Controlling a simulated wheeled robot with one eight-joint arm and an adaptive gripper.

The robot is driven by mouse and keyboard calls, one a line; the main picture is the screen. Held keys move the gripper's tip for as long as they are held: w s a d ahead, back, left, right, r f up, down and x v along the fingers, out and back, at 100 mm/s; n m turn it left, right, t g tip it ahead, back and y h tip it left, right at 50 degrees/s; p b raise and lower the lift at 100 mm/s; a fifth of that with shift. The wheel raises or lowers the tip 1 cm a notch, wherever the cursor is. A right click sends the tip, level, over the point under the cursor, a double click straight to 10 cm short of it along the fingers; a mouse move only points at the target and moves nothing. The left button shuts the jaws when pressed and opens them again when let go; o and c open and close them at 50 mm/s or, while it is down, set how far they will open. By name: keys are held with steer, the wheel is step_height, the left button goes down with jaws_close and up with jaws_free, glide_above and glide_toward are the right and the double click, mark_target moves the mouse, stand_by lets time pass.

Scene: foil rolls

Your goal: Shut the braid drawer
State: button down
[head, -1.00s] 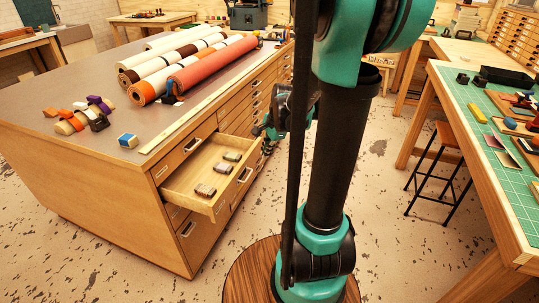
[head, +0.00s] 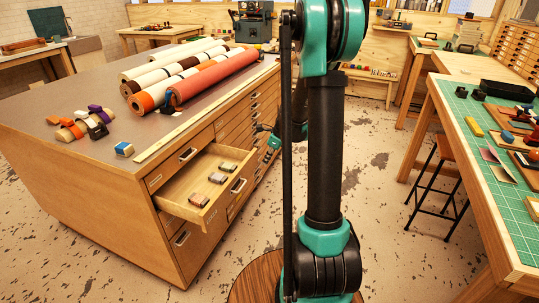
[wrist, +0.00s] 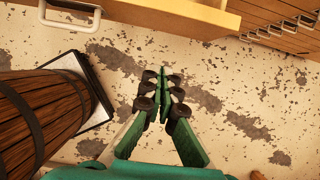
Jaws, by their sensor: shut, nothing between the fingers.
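The open drawer (head: 180,196) sticks out of the near end of the wooden cabinet (head: 95,195), just below its top. Several small blocks in muted colours lie inside it. Its front carries a metal handle (head: 238,186). In the wrist view, a wooden drawer front (wrist: 185,14) crosses the top edge, with a pale handle (wrist: 70,14) at upper left. My gripper (wrist: 163,78) is shut and empty, over the floor and apart from that front. In the head view my arm partly hides it, beside the cabinet's drawer side.
Foil rolls (head: 190,75) and small coloured pieces (head: 80,125) lie on the cabinet top. The other drawers look shut. A stool (head: 440,175) and a bench with a green mat (head: 485,140) stand at right.

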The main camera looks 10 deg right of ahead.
mark_target(255, 163)
steer(key=shift+w+a+f, duration=0.8)
steer(key=shift+a+f, duration=0.1)
steer(key=shift+a, duration=0.2)
steer(key=shift+w+a+f, duration=0.75)
steer(key=shift+a+f, duration=0.1)
steer(key=shift+a, duration=0.25)
steer(key=w+a, duration=0.3)
steer(key=a, duration=0.2)
steer(key=w+a, duration=0.4)
steer(key=a, duration=0.1)
steer(key=w+a, duration=0.4)
steer(key=a, duration=0.1)
